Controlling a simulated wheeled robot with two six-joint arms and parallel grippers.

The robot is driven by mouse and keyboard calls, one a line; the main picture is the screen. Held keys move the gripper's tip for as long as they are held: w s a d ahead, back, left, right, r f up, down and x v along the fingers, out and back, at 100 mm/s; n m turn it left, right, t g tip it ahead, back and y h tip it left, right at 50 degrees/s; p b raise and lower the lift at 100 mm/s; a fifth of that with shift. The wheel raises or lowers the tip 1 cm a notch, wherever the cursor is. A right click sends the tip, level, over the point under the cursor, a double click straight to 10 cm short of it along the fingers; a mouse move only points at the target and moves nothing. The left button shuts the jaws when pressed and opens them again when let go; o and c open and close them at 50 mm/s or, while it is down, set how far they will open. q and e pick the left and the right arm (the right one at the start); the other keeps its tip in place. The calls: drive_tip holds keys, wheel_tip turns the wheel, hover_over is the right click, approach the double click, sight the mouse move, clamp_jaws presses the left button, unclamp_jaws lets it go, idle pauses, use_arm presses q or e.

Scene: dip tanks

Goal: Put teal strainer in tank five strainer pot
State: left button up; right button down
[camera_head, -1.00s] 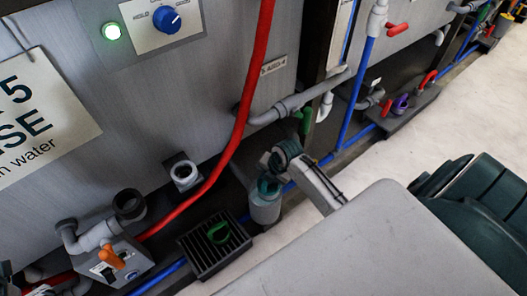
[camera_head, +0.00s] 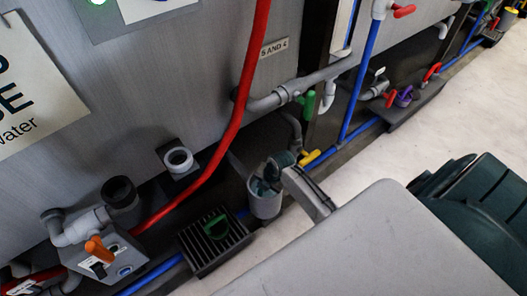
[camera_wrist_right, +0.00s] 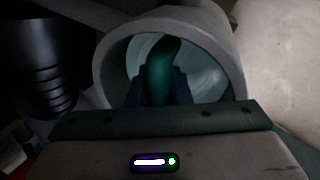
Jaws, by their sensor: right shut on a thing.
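The teal strainer (camera_head: 259,187) is at the mouth of the grey pot (camera_head: 265,206) beside the tank's base. My right gripper (camera_head: 271,175) is shut on the strainer, over and partly inside the pot's mouth. In the right wrist view the teal handle (camera_wrist_right: 165,72) stands between my dark fingers (camera_wrist_right: 158,92), with the grey pot rim (camera_wrist_right: 108,55) around them. The strainer's lower part is hidden, so I cannot tell whether it rests on the pot's bottom. My left gripper is not in view.
A slotted black drain box (camera_head: 205,255) with a green handle stands left of the pot. A red hose (camera_head: 222,140) hangs behind it, and a blue pipe runs along the floor. A grey box with an orange valve (camera_head: 98,249) is at lower left. Pale floor (camera_head: 350,165) lies right.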

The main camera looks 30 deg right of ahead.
drive_tip(key=shift+f, duration=0.45)
drive_tip(key=c, duration=1.3)
unclamp_jaws()
drive_tip(key=shift+c, duration=0.2)
